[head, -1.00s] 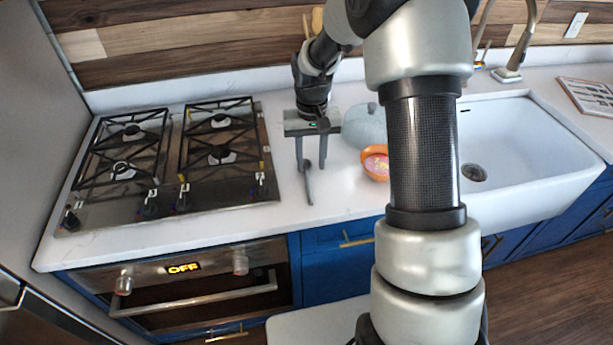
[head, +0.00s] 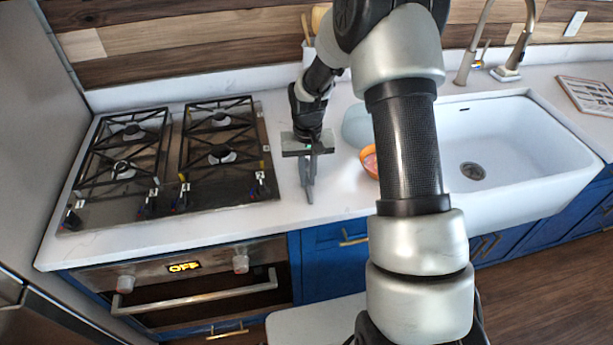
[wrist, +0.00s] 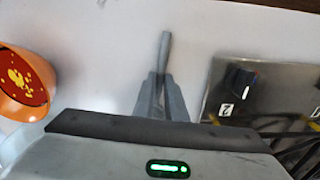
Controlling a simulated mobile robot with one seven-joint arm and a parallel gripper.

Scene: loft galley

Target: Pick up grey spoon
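The grey spoon (head: 309,196) is at the counter between the stove and the orange bowl, its handle pointing toward the front edge. In the wrist view the spoon's handle (wrist: 165,48) sticks out beyond the fingertips. My gripper (head: 309,178) is low over the counter, pointing down, its fingers drawn close together around the spoon. In the wrist view the gripper (wrist: 161,78) has one finger on each side of the spoon, with hardly any gap. The rest of the spoon is mostly hidden between the fingers. I cannot tell whether it is lifted off the counter.
A gas stove (head: 170,160) lies left of the gripper. An orange bowl (head: 369,164) with colored contents stands to the right, partly behind my arm, beside a pale grey-blue round object (head: 357,125). A white sink (head: 500,140) is farther right. Counter near the front edge is clear.

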